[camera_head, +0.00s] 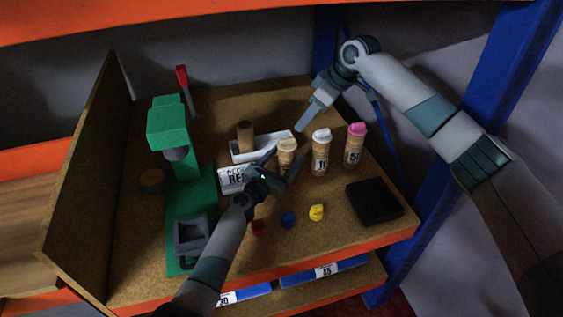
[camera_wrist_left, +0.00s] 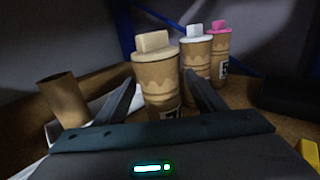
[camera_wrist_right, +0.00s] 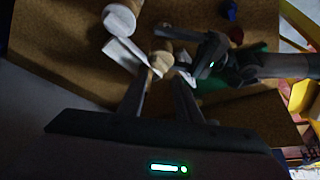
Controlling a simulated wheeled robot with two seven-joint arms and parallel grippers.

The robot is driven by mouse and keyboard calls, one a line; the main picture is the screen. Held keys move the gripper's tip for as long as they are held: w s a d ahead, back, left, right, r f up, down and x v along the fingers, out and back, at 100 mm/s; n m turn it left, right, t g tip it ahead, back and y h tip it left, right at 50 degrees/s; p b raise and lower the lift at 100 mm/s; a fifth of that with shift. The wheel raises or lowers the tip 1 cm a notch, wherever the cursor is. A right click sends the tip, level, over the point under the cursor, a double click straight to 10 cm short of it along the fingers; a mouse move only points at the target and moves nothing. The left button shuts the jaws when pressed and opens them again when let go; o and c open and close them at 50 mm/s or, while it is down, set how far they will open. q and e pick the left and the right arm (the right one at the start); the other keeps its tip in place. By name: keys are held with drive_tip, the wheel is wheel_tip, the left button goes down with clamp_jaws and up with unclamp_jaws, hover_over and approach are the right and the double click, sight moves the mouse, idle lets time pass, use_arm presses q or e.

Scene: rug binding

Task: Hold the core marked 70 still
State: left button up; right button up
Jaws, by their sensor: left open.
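Three brown capped cores stand upright on the brown board: one cream-capped (camera_head: 287,152), one white-capped (camera_head: 321,155) and one pink-capped (camera_head: 355,148). The pink-capped label appears to read 50; the white-capped label is only partly legible. The cream-capped core's label is mostly hidden by my left gripper, so I cannot confirm which is marked 70. My left gripper (camera_head: 283,166) is open, its fingers on either side of the cream-capped core, which also shows between them in the left wrist view (camera_wrist_left: 158,85). My right gripper (camera_head: 302,126) is open and empty, above and behind the cores.
A white tray (camera_head: 240,153) with a bare brown tube (camera_head: 245,135) stands behind my left gripper. A green press (camera_head: 185,190) is at left. Red, blue (camera_head: 288,219) and yellow (camera_head: 317,212) pieces lie in front. A black pad (camera_head: 374,202) is at right.

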use_arm(q)
drive_tip(key=shift+w+d, duration=0.1)
drive_tip(key=shift+w, duration=0.15)
drive_tip(key=c, duration=1.2)
use_arm(e)
drive_tip(key=o, duration=0.6)
drive_tip(key=shift+o, duration=0.2)
drive_tip(key=shift+s+a+r+m+t+h, duration=0.25)
drive_tip(key=shift+s+a+r+m+h, duration=0.3)
drive_tip(key=shift+m, duration=1.05)
drive_tip(key=shift+s+a+r+m+t+h, duration=0.3)
drive_tip(key=shift+a+r+m+h, duration=0.35)
drive_tip(key=shift+m, duration=0.95)
drive_tip(key=shift+s+a+r+m+t+h, duration=0.35)
drive_tip(key=shift+a+m+h, duration=0.45)
drive_tip(key=shift+m, duration=0.8)
drive_tip(key=shift+f, duration=0.15)
